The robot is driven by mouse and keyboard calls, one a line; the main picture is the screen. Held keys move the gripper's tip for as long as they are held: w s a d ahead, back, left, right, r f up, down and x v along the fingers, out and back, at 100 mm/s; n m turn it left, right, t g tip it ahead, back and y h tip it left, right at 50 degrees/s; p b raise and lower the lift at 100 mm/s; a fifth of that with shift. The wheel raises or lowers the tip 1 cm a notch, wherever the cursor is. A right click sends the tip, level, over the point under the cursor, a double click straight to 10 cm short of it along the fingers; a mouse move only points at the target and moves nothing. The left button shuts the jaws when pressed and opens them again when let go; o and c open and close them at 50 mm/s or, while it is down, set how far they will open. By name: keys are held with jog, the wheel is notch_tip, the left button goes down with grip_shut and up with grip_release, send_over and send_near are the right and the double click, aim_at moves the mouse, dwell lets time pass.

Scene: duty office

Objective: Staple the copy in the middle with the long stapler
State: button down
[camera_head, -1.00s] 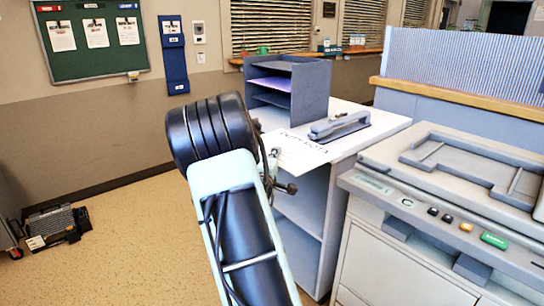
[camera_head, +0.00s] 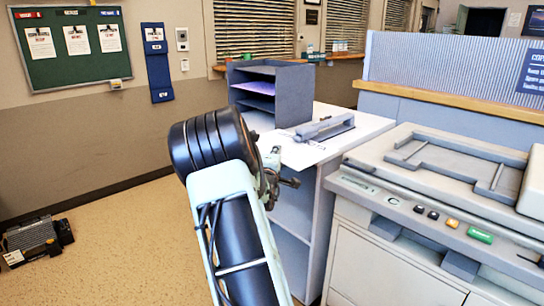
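The white copy (camera_head: 305,154) lies on the white worktop (camera_head: 368,123), its near part close to the front edge. The long grey stapler (camera_head: 325,128) lies on the worktop just behind the copy, apart from my gripper. My gripper (camera_head: 287,181) is at the left front edge of the worktop, beside the copy's near left corner.
A grey paper sorter (camera_head: 300,97) with shelves stands behind the stapler. A copier (camera_head: 405,200) stands close on the right, with a low partition (camera_head: 450,75) behind. A grey and black object (camera_head: 32,238) sits on the floor at far left. The floor between is clear.

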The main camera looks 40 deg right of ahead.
aim_at(293, 145)
jog(key=shift+w+d+f+b, duration=0.1)
jog(key=shift+d+b, duration=0.3)
jog(key=shift+d, duration=1)
jog(key=shift+w+d+b, duration=0.1)
jog(key=shift+d+b, duration=0.3)
jog(key=shift+d, duration=1.95)
jog(key=c, duration=2.1)
grip_release()
jog(key=shift+d, duration=0.1)
jog(key=o, duration=0.4)
jog(key=shift+f+b, duration=0.4)
jog(key=shift+b, duration=0.4)
jog(key=shift+a, duration=0.2)
